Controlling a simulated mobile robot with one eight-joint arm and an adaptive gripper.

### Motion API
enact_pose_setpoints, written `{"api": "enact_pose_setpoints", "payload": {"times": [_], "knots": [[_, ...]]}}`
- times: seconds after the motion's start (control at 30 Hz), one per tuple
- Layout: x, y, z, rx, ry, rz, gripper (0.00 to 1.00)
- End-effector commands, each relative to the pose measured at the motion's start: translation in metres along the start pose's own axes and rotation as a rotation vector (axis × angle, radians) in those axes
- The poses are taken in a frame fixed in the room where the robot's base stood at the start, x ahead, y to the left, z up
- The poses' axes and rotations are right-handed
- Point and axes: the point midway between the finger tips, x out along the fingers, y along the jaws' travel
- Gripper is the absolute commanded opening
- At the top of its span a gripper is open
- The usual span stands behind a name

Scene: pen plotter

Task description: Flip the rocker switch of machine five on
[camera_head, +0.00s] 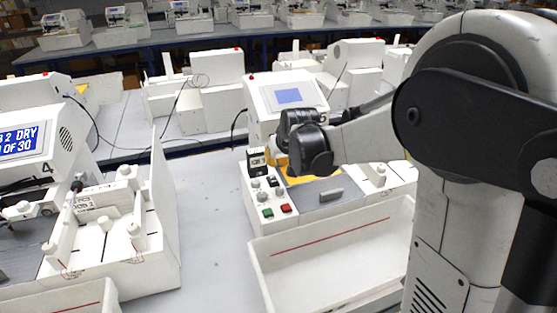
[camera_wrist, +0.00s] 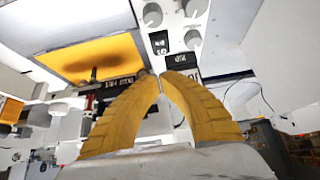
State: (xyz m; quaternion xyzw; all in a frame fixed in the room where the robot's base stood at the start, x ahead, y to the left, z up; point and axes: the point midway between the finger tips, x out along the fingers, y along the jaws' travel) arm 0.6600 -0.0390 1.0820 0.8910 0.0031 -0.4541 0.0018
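Machine five (camera_head: 288,96) stands in the middle of the head view, with a lit screen and a "5" on its housing. Its front-left control panel (camera_head: 249,196) carries a black part with white marks (camera_head: 257,161), knobs, a green button and a red button. My gripper (camera_wrist: 159,74) shows in the wrist view as two yellow fingers with their tips together and nothing seen between them. The tips lie over or beside a black part with white marks (camera_wrist: 187,76), likely the rocker switch; contact and switch position cannot be told. In the head view my wrist hides most of the fingers.
A yellow plate (camera_wrist: 95,58) lies left of the fingers in the wrist view. A white tray (camera_head: 330,262) stands before machine five. Machine four (camera_head: 40,130) is to the left, with bare grey bench (camera_head: 205,215) between. More machines stand behind.

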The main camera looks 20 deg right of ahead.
Motion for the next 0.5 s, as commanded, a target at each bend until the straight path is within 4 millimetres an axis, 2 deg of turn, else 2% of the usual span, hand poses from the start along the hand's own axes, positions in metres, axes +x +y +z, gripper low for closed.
{"api": "enact_pose_setpoints", "payload": {"times": [0.03, 0.13, 0.3, 0.5], "knots": [[0.014, 0.000, 0.002, 0.000, 0.000, 0.000, 0.00], [0.034, 0.000, 0.002, 0.000, 0.000, 0.000, 0.00], [0.049, 0.000, 0.021, 0.000, 0.000, 0.000, 0.00], [0.056, 0.000, 0.028, 0.001, 0.000, 0.000, 0.00]]}}
